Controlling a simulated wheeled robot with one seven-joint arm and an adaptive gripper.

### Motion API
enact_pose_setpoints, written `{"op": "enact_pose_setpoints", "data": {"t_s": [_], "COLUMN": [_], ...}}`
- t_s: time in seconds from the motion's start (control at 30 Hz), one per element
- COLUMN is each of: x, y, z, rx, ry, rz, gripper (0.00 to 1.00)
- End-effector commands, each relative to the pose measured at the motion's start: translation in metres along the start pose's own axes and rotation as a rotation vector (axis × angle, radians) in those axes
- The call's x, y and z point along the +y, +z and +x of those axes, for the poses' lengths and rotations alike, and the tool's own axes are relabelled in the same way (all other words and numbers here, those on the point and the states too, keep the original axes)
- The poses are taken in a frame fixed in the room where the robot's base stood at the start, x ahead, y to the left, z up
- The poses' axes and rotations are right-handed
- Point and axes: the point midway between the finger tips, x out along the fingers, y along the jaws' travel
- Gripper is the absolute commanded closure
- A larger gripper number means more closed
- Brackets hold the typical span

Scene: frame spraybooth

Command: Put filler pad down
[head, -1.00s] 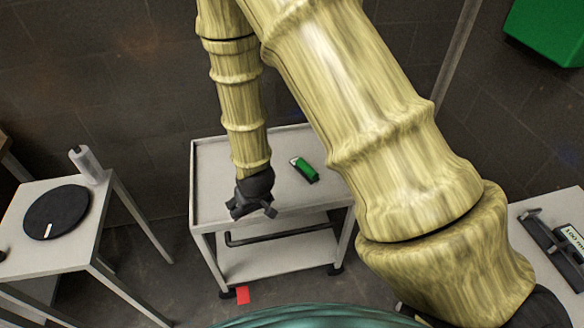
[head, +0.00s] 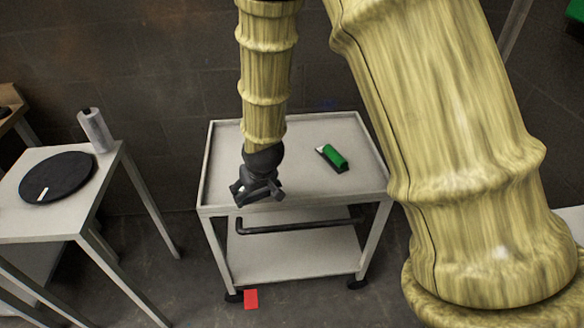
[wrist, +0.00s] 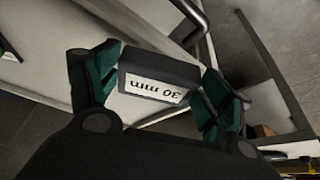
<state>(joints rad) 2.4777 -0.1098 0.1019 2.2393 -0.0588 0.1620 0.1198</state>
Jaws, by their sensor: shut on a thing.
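The filler pad (wrist: 158,80) is a dark block with a white label reading "30 mm", upside down in the wrist view. My gripper (wrist: 165,85) is shut on it, with green-lined fingers on both sides. In the head view my gripper (head: 256,194) is over the front left part of the grey cart's top (head: 225,165). The pad is too dark and small there to pick out from the fingers. I cannot tell the gap between the pad and the cart top.
A green and black tool (head: 335,158) lies on the cart's top, right of my gripper. A white table (head: 35,225) at the left bears a black disc (head: 58,177) and a grey cylinder (head: 95,130). A red piece (head: 251,299) lies on the floor. The cart top's middle is clear.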

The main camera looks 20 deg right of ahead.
Motion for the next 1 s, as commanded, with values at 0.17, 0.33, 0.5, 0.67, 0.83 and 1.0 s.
{"op": "enact_pose_setpoints", "data": {"t_s": [0.17,0.33,0.5,0.67,0.83,1.0], "x": [-0.003,-0.004,0.005,0.028,0.052,0.077], "y": [0.001,0.000,-0.010,-0.030,-0.051,-0.072], "z": [0.015,0.017,0.020,0.031,0.043,0.055], "rx": [0.002,0.001,0.000,0.001,0.001,0.000], "ry": [0.000,0.001,0.000,0.000,0.000,0.000], "rz": [-0.012,-0.019,-0.018,-0.017,-0.018,-0.018], "gripper": [0.31,0.31,0.31,0.31,0.31,0.31]}}
